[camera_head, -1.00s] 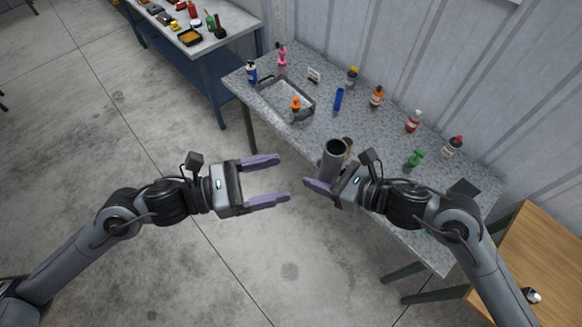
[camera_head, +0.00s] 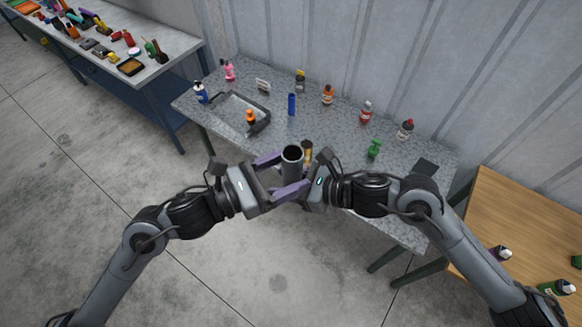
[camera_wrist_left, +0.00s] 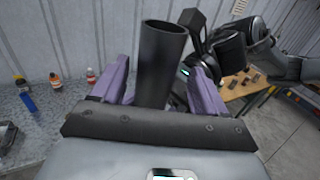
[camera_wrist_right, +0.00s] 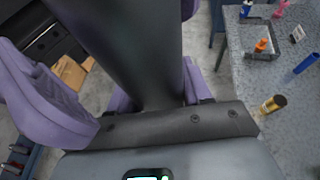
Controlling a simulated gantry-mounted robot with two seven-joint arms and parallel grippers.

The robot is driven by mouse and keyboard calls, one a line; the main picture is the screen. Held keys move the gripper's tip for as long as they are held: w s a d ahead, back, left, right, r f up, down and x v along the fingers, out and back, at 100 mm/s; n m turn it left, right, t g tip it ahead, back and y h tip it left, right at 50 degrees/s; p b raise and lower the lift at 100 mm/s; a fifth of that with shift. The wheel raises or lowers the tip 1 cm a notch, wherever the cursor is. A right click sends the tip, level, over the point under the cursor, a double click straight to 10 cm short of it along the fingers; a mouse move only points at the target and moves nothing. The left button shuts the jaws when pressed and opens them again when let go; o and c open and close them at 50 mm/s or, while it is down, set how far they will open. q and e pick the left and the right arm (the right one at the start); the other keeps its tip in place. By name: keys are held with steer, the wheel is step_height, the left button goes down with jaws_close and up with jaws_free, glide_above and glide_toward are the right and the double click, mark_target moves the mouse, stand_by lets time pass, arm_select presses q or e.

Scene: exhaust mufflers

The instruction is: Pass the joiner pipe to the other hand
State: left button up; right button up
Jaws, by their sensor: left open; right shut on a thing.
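The joiner pipe (camera_head: 292,163) is a dark grey open tube, held upright between my two grippers in front of the speckled table. My right gripper (camera_head: 300,178) is shut on it; the pipe also fills the middle of the right wrist view (camera_wrist_right: 135,50). My left gripper (camera_head: 280,174) is open, with its purple fingers on either side of the pipe. In the left wrist view the pipe (camera_wrist_left: 160,65) stands between the open left fingers, with visible gaps beside it. The right fingertips are largely hidden by the pipe and the left gripper in the head view.
A wooden table (camera_head: 520,215) stands at right, a cluttered workbench (camera_head: 180,57) at left.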

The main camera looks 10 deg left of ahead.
arm_select(q)
steer(key=shift+w+d, duration=0.3)
steer(key=shift+d, duration=0.15)
steer(key=shift+s, duration=0.1)
steer(key=c, duration=1.2)
arm_select(e)
steer(key=o, duration=1.3)
